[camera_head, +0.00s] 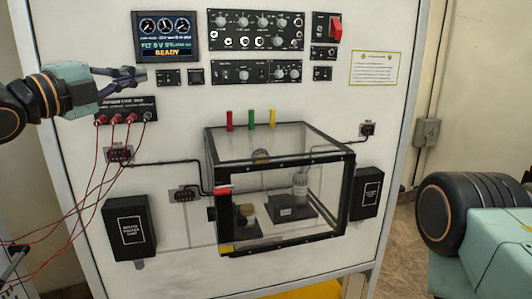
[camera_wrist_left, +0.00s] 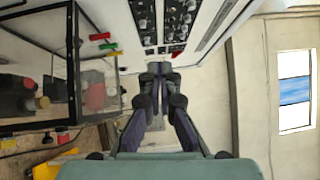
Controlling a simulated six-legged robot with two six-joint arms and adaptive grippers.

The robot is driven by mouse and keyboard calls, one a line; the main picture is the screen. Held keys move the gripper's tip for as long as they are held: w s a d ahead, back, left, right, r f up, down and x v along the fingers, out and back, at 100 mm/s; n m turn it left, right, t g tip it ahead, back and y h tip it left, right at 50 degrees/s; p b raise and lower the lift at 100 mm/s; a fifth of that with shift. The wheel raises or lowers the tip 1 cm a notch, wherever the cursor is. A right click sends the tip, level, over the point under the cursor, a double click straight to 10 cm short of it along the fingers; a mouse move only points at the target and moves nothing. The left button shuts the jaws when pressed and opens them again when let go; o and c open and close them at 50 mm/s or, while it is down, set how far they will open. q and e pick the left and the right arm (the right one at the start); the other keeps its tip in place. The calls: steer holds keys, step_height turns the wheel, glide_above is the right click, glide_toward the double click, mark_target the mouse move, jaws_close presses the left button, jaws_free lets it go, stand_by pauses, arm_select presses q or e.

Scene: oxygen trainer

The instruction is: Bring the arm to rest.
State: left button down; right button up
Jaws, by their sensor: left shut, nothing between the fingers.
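My left gripper (camera_head: 138,74) reaches in from the left in the head view, in front of the upper left of the white panel (camera_head: 180,110). Its dark fingers are shut with nothing between them, just below the display screen (camera_head: 166,37). In the left wrist view the gripper (camera_wrist_left: 160,70) points toward the black switch modules (camera_wrist_left: 180,20), its fingertips together. I cannot tell whether the tips touch the panel. A part of my right arm (camera_head: 480,225) shows at the lower right; its gripper is out of view.
A clear black-framed box (camera_head: 345,200) juts from the panel, with red, green and yellow pegs (camera_head: 251,119) above it. Red cables (camera_head: 85,205) hang at the left below my left gripper. A red switch (camera_head: 335,28) sits at the upper right.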

arm_select(q)
steer(key=s+d+f+n+g+y+b, duration=0.1)
steer(key=s+f+n+g+y+b, duration=0.15)
steer(key=f+n, duration=0.95)
steer(key=s+d+f+n+g+y+b, duration=0.1)
steer(key=s+f+n+g+y+b, duration=0.2)
steer(key=f, duration=1.7)
steer(key=s+d+f+n+g+y+b, duration=0.1)
steer(key=s+f+n+y+b, duration=0.2)
steer(key=f+n, duration=0.9)
steer(key=s+f+m+g+b, duration=0.1)
steer(key=s+f+g+b, duration=0.4)
steer(key=s+f, duration=1.1)
steer(key=s+f+g+b, duration=0.5)
steer(key=s+f+b, duration=0.2)
steer(key=s+f, duration=0.9)
step_height(320, 180, down, 6)
steer(key=shift+s+a+r+m+y, duration=0.1)
steer(key=shift+s+a+m+y, duration=0.25)
steer(key=shift+s+m, duration=0.05)
arm_select(e)
step_height(320, 180, down, 21)
steer(key=shift+d, duration=0.2)
